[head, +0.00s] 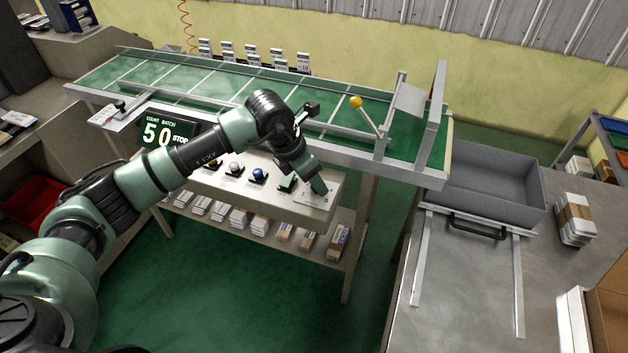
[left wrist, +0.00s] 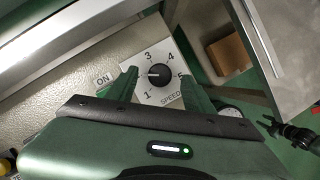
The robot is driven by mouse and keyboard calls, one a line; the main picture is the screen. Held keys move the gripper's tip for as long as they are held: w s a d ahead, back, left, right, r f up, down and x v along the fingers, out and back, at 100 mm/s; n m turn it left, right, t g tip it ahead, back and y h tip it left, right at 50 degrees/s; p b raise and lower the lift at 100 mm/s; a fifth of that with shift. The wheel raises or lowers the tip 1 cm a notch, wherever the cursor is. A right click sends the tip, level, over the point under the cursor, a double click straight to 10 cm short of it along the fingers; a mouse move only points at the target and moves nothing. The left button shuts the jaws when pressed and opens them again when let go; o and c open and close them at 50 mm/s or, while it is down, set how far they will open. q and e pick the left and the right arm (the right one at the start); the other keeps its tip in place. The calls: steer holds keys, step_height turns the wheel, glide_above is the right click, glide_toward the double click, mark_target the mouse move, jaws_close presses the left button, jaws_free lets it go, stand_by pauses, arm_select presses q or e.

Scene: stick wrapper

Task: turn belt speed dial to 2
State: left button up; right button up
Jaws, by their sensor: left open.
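The belt speed dial (left wrist: 158,74) is a round black knob on a white plate in the left wrist view. The numerals 1, 3, 4 and 5 and the word SPEED show around it; the 2 is not readable, and the left finger covers part of the plate's left side. A small pale mark shows at the knob's left side. My left gripper (head: 303,187) is open over the right end of the control panel (head: 262,193), one finger on each side of the knob. Whether the fingers touch it cannot be told.
The green conveyor belt (head: 210,83) runs behind the panel, with a yellow-knobbed lever (head: 356,102) near its right end. Coloured buttons sit left of the dial, including a blue one (head: 258,175). A grey bin (head: 490,185) stands right. Packs fill the shelf below.

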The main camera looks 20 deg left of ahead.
arm_select(q)
steer(key=b+v, duration=0.1)
steer(key=v, duration=0.5)
steer(key=shift+r, duration=0.2)
steer(key=shift+s+a, duration=0.1)
